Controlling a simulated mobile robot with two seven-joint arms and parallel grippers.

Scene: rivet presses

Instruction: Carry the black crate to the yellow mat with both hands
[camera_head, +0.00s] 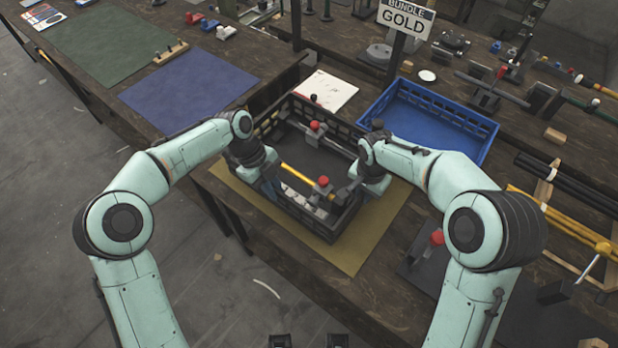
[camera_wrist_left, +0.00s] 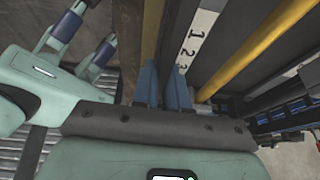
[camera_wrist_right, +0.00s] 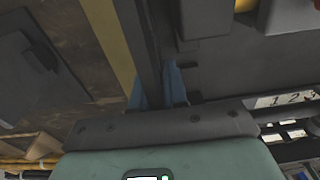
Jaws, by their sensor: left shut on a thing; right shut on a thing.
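The black crate (camera_head: 322,229) is over the yellow mat (camera_head: 350,257), whose surface shows along its near, left and right sides. A small gap under the crate cannot be ruled out. Inside it are a yellow bar, red-knobbed fittings and a white number strip (camera_wrist_left: 198,38). My left gripper (camera_head: 270,186) is shut on the crate's left wall; its blue fingers also show in the left wrist view (camera_wrist_left: 163,88). My right gripper (camera_head: 350,192) is shut on the opposite wall, with fingers astride it in the right wrist view (camera_wrist_right: 160,85). The fingertips are partly hidden in the head view.
A white card (camera_head: 327,90) lies behind the crate. A blue mat (camera_head: 188,90) and green mat (camera_head: 115,42) lie on the left table. Black and yellow rods are at right.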

